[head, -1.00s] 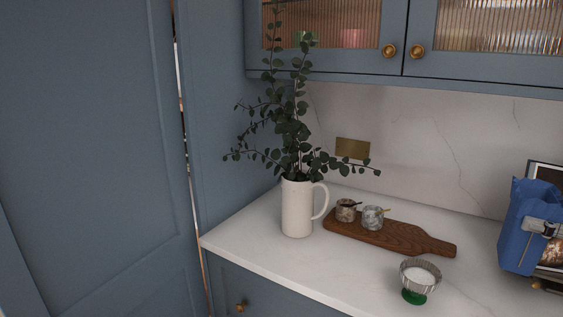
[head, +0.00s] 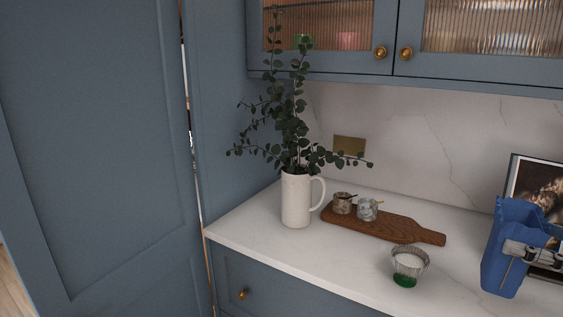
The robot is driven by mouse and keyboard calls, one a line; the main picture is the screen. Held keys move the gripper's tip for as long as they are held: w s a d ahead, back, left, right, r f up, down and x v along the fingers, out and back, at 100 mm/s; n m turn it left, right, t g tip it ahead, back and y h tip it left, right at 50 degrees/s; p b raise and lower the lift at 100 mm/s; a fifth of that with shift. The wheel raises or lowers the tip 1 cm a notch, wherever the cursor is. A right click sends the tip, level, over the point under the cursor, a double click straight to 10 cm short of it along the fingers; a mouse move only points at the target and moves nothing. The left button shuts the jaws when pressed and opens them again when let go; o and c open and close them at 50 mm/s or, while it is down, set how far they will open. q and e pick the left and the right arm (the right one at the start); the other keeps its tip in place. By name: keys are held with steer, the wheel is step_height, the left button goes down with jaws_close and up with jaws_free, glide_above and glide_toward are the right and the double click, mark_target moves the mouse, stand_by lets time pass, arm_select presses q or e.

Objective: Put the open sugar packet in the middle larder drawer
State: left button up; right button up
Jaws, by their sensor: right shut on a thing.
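The blue sugar packet (head: 502,240) is at the right edge of the head view, upright and slightly tilted, over the white worktop. Its top looks open. My right gripper (head: 526,254) is shut on the packet's side; part of the gripper runs out of the picture. I cannot tell whether the packet touches the worktop. The tall blue door panel (head: 95,150) fills the left of the view, with a narrow bright gap along its right edge. The middle larder drawer is not seen. My left gripper is not in view.
A white jug (head: 296,200) with eucalyptus, a wooden board (head: 400,231) with two small pots, and a ribbed glass bowl (head: 409,263) stand on the worktop (head: 350,277). A framed picture (head: 540,185) is behind the packet. A drawer knob (head: 243,294) shows under the worktop.

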steer(key=s+a+f, duration=0.5)
steer(key=a+f, duration=0.4)
steer(key=a, duration=0.3)
steer(key=s+a+f, duration=0.5)
steer(key=a+f, duration=0.4)
steer(key=a, duration=0.3)
steer(key=shift+s+f, duration=0.25)
steer(key=shift+s, duration=0.1)
steer(key=shift+d, duration=0.1)
steer(key=shift+f, duration=0.15)
steer(key=a+f+m+t+h, duration=0.3)
steer(key=f+m+t+h, duration=0.1)
steer(key=m+t+h, duration=0.35)
steer(key=shift+s+d+r+m+h, duration=0.2)
steer(key=shift+s+d+m+h, duration=0.4)
steer(key=shift+h, duration=0.6)
steer(key=shift+s+d+r+m+h, duration=0.2)
steer(key=shift+s+d+m+h, duration=0.35)
steer(key=shift+h, duration=0.7)
steer(key=shift+s+d+r+m+h, duration=0.2)
steer(key=shift+s+d+m+h, duration=0.15)
steer(key=shift+s+m+h, duration=0.65)
